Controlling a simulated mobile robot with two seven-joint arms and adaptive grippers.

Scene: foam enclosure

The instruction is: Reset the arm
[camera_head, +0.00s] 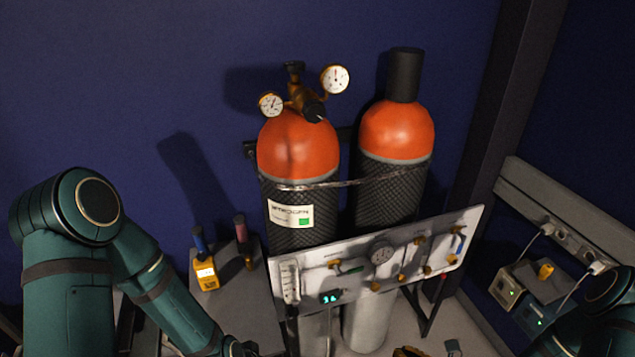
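My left arm (165,290) comes in from the left, bends at a dark green elbow and runs down to the bottom edge near the middle-left. Its wrist end is cut off there, and the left gripper's fingers are not visible. My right arm (605,315) shows only as a dark green link at the lower right corner. The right gripper is out of view. I cannot tell whether either gripper holds anything.
Two orange-topped gas cylinders (298,150) (395,133) stand against the blue wall, strapped together. A white gauge panel (350,265) stands before them. A yellow handheld meter (205,272) is on a grey stand at left. Small boxes (508,288) sit near the right wall sockets.

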